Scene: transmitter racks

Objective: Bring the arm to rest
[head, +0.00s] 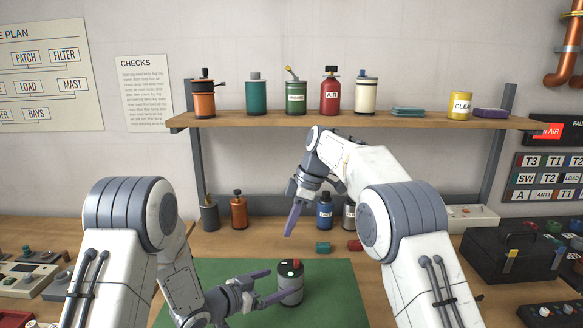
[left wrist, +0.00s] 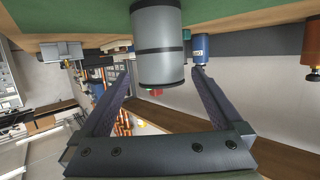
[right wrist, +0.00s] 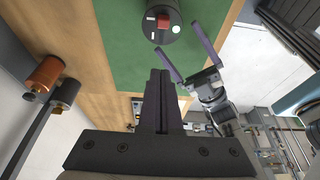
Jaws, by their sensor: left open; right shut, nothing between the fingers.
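My left gripper (head: 270,288) is open, low over the green mat (head: 335,290). Its fingers point at a grey canister (head: 290,284) with a black top carrying a red and a green spot. In the left wrist view the canister (left wrist: 158,45) stands just beyond the open fingertips, and I cannot tell whether they touch it. My right gripper (head: 292,219) is raised above the bench behind the canister, pointing down. Its fingers are shut together and empty, as the right wrist view (right wrist: 165,75) also shows. The canister's top (right wrist: 161,20) lies ahead of them there.
A wooden shelf (head: 380,121) with several cans crosses behind my right arm. Blue (head: 324,211) and orange (head: 239,212) bottles stand at the bench's back. Small green (head: 323,247) and red (head: 355,245) blocks lie behind the mat. A black case (head: 510,255) stands at right.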

